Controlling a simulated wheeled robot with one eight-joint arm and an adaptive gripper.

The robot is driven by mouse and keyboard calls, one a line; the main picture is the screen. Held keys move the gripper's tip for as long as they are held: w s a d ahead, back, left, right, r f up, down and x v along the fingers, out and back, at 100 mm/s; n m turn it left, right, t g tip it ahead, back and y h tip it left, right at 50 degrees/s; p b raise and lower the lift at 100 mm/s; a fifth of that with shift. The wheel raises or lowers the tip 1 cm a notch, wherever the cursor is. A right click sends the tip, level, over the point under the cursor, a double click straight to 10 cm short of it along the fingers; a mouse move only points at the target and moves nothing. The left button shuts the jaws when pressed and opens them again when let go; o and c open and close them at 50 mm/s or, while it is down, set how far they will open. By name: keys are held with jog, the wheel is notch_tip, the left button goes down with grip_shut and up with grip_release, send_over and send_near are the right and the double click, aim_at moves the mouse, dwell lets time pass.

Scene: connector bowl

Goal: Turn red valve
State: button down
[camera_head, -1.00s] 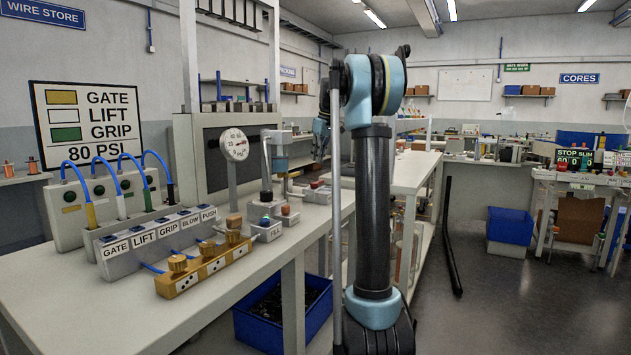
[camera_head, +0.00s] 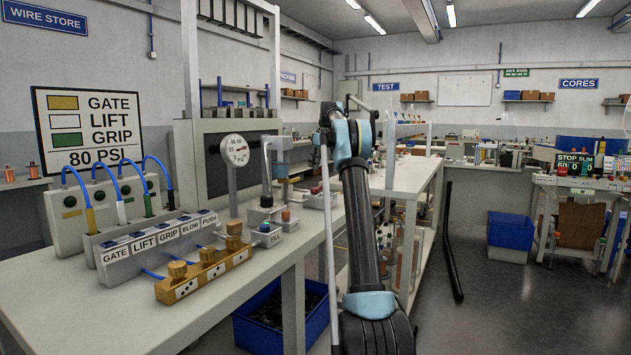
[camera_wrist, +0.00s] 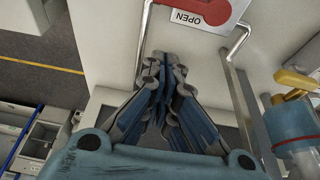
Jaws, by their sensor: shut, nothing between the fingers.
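A red valve part (camera_wrist: 212,8) shows at the top edge of the wrist view, cut off by the frame. It lies by a white plate marked OPEN (camera_wrist: 184,17), near a bent metal rod (camera_wrist: 238,40). My gripper (camera_wrist: 165,60) is shut and empty, with its fingertips pointing up the picture toward the red part. The fingertips appear below and left of it, apart from it in the picture; the depth between them is hard to judge. In the head view my gripper is hidden behind my arm, and I cannot make out the red valve there.
A bench on the left carries a brass block (camera_head: 205,276) with knobs, a labelled switch box (camera_head: 160,240) and a round gauge (camera_head: 235,150). A blue bin (camera_head: 280,318) sits below.

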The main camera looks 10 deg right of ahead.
jog(key=x, duration=0.3)
jog(key=d+x, duration=0.1)
jog(key=x, duration=0.2)
jog(key=s+x, duration=0.1)
jog(key=x, duration=0.1)
jog(key=shift+d+f, duration=0.15)
jog(key=shift+f, duration=0.55)
jog(key=shift+s+d, duration=0.5)
jog(key=shift+d, duration=0.25)
